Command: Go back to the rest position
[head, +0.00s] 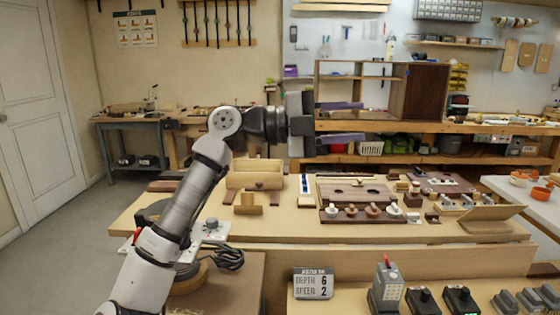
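My gripper (345,122) is at the upper middle of the head view, at the end of my raised arm, and points to the right. Its two purple-grey fingers are apart, one above the other, with nothing seen between them. In the picture it shows above the wooden bench (300,229) and overlaps the open shelf unit behind. It touches nothing that I can make out.
A wooden box (255,180), a block with round knobs (372,210) and a tilted board (491,218) stand on the bench. A sign (313,283) and grey devices (388,288) are in front. A dark-doored cabinet (419,92) stands behind. Floor is clear at left.

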